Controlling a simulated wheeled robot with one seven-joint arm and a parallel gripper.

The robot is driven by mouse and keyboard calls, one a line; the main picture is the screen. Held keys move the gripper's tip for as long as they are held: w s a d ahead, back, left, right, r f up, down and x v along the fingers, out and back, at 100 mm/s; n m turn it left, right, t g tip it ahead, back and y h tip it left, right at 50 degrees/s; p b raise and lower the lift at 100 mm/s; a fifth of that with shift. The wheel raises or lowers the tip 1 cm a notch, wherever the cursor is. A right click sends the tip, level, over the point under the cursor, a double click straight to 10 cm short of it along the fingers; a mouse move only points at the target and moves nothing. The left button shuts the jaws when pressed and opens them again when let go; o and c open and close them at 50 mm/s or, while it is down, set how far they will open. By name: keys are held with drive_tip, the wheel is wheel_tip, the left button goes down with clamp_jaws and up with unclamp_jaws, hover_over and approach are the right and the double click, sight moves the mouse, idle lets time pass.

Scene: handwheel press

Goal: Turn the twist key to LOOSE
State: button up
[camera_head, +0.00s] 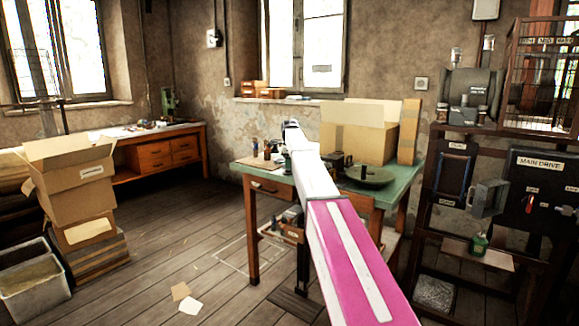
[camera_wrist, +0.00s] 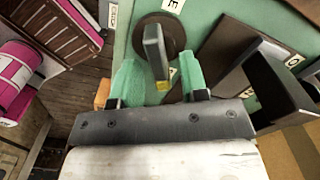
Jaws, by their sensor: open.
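The twist key (camera_wrist: 155,50) is a grey bar with a yellow tip, standing on a round brown disc (camera_wrist: 178,34) in the wrist view. My gripper (camera_wrist: 159,66) is open, with one green fingertip on each side of the key. I cannot tell whether either finger touches it. A white label ending in "E" (camera_wrist: 174,5) sits above the disc. In the head view my arm reaches over the green table (camera_head: 402,186) and hides the key.
A brown block-like fixture (camera_wrist: 226,50) and a dark open housing (camera_wrist: 280,80) stand close right of my gripper. In the head view, an open cardboard box (camera_head: 360,135) and a dark round plate (camera_head: 368,176) are on the table. Stacked cartons (camera_head: 78,190) stand at left.

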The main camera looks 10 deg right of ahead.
drive_tip(key=shift+f, duration=0.4)
clamp_jaws()
